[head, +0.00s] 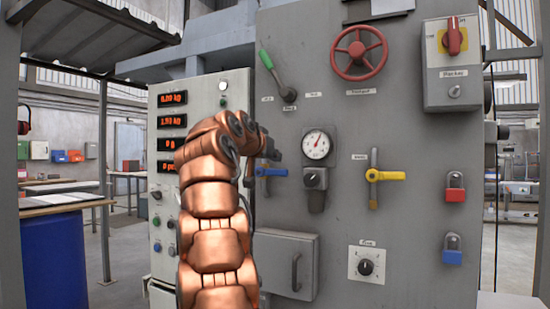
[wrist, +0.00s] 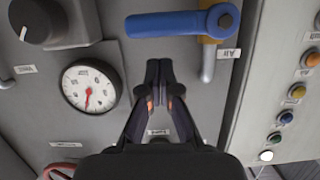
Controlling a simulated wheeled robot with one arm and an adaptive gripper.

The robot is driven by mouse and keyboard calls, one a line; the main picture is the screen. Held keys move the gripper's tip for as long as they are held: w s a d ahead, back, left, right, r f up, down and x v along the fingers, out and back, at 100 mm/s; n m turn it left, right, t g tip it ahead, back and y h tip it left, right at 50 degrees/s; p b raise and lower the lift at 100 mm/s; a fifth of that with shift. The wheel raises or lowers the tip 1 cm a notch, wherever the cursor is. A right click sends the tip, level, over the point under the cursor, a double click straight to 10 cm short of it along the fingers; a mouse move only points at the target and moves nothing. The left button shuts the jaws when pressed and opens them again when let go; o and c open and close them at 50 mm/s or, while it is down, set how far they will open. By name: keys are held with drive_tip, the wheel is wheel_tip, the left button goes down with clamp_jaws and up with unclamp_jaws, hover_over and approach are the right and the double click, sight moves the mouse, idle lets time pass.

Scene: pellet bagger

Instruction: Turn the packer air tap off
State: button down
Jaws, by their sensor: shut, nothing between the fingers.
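The air tap has a blue lever (wrist: 178,24) on a brass and grey pipe, with a label reading "Air" beside it in the wrist view. The lever lies sideways, across the line of the pipe. My gripper (wrist: 158,72) is shut and empty. In the wrist view its fingertips appear just below the lever in the picture, apart from it; the depth between them is unclear. In the head view my gripper is mostly hidden behind my arm.
Close by are a pressure gauge (head: 316,144) with a black knob (head: 315,178), a yellow-levered tap (head: 385,175), a green lever (head: 266,60) and a red handwheel (head: 359,53). Padlocks (head: 455,187) and a red switch (head: 454,37) sit at right. A row of buttons (wrist: 297,91) is alongside.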

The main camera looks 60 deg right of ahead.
drive_tip(key=r+v, duration=0.2)
drive_tip(key=v, duration=0.8)
drive_tip(key=shift+w, duration=0.1)
